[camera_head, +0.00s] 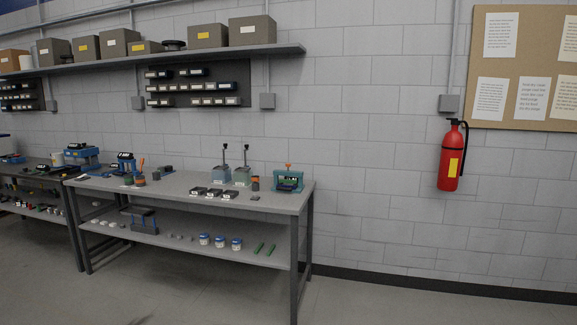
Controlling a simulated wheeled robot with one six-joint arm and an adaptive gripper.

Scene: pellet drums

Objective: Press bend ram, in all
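A workbench (180,197) stands against the wall, seen from some distance. At its right end is a teal frame device (277,184) with an orange top part and a dark block inside it. To its left stand two grey-blue boxes with upright, dark-knobbed levers, a left one (222,176) and a right one (242,177). A blue device with a dark top (126,162) stands near the bench's left end. Which of these holds the bend ram is too small to tell. My gripper is not in view.
Three small black trays, one in the middle (214,193), lie near the bench's front edge. The lower shelf (270,262) holds white-blue jars and green rods. A second bench (60,190) adjoins at left. A fire extinguisher (449,160) hangs at right. The floor right of the bench is clear.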

